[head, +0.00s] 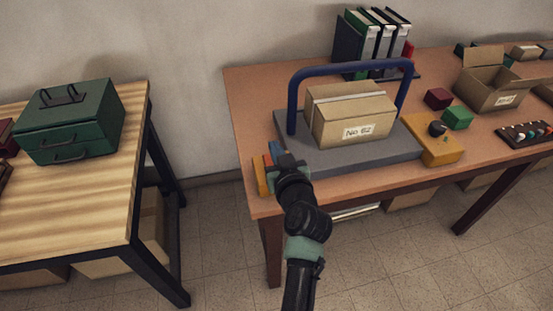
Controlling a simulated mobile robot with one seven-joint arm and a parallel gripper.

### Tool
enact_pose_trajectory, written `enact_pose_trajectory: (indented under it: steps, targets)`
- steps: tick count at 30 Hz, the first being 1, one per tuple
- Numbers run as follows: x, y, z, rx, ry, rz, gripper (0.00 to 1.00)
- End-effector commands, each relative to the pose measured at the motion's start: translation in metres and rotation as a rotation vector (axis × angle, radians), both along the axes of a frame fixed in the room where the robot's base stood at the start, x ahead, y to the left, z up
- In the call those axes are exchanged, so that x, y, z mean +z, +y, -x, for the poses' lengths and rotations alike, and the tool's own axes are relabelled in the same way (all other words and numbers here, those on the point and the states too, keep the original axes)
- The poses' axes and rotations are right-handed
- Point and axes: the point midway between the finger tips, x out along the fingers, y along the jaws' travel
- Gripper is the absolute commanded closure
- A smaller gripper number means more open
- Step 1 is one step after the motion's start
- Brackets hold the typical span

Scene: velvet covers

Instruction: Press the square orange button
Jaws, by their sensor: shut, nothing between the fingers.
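A yellow-orange block (259,176) sits at the left front edge of the brown table, left of a grey platform (350,158). My gripper (277,153) is right over or beside this block and hides part of it. Its fingers look shut and hold nothing. A small blue and orange patch shows at the fingertips; I cannot tell whether it is a button, or whether the fingers touch it. A second yellow-orange box (436,148) with a black knob (437,128) stands at the platform's right. I cannot clearly make out a square orange button.
A carton (349,112) stands on the platform under a blue arch (350,66). Binders (372,40), a green block (457,117), a dark red block (438,98) and an open carton (492,85) are behind and right. A wooden table (60,200) with a green toolbox (72,120) is left.

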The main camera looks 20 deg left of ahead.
Motion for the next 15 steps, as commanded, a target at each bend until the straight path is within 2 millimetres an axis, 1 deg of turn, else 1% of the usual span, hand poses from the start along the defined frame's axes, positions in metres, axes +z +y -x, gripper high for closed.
enact_pose_trajectory:
  steps: [1,3,6,9,15]
  targets:
    - [-0.015,-0.002,0.002,-0.003,0.009,0.001,1.00]
    - [-0.023,-0.002,0.002,-0.003,0.009,0.001,1.00]
    - [-0.031,-0.002,0.002,-0.003,0.007,0.001,1.00]
    - [-0.034,-0.002,0.002,-0.004,0.006,0.000,1.00]
    - [-0.035,-0.002,0.002,-0.004,0.006,0.000,1.00]
